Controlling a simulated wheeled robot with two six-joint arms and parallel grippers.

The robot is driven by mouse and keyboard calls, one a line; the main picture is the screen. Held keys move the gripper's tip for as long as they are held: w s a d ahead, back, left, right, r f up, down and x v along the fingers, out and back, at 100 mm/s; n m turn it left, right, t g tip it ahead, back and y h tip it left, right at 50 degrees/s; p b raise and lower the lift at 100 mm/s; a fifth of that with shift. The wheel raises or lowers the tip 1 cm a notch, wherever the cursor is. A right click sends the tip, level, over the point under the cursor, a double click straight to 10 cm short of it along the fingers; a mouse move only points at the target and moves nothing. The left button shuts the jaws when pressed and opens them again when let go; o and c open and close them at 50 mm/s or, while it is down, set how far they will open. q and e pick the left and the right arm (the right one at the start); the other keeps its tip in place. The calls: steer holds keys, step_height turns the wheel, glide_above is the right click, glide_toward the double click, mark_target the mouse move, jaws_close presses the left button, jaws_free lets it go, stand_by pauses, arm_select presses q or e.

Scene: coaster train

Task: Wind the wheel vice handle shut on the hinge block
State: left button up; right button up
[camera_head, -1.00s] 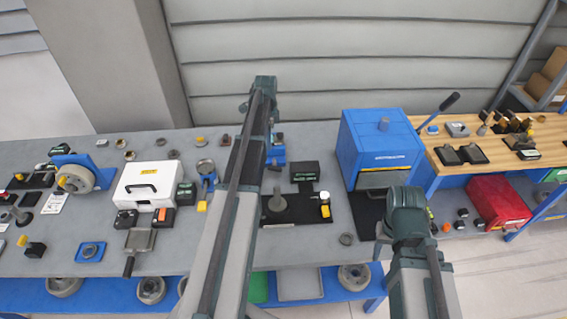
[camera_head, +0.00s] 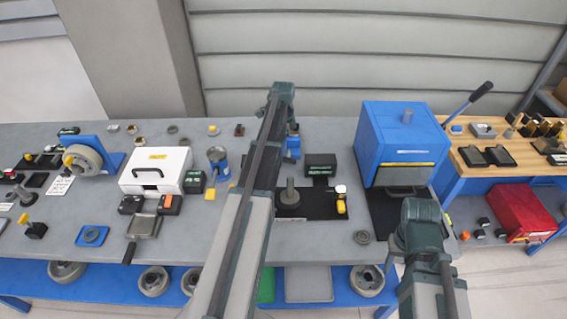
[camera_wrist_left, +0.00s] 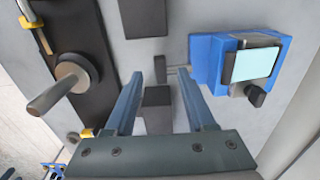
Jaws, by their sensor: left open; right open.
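My left gripper (camera_wrist_left: 160,80) shows in the left wrist view, open and empty, its two fingers pointing at the bench. In the head view a blue device (camera_head: 293,145) stands partly behind my left arm. A dark block (camera_wrist_left: 157,100) lies between the fingers in the picture; I cannot tell whether it is the hinge block. My right arm shows, but its gripper is hidden.
A black plate (camera_wrist_left: 85,75) with a grey post stands left of the fingers. In the head view a blue lever press (camera_head: 400,145), a white case (camera_head: 155,170) and a wheel on a blue stand (camera_head: 85,158) crowd the grey bench. The bench front is partly clear.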

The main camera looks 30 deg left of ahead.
mark_target(283, 158)
arm_select(q)
step_height(283, 158, down, 6)
steer(key=b, duration=0.4)
steer(key=shift+r+b, duration=0.15)
steer(key=shift+b, duration=0.15)
jaws_close()
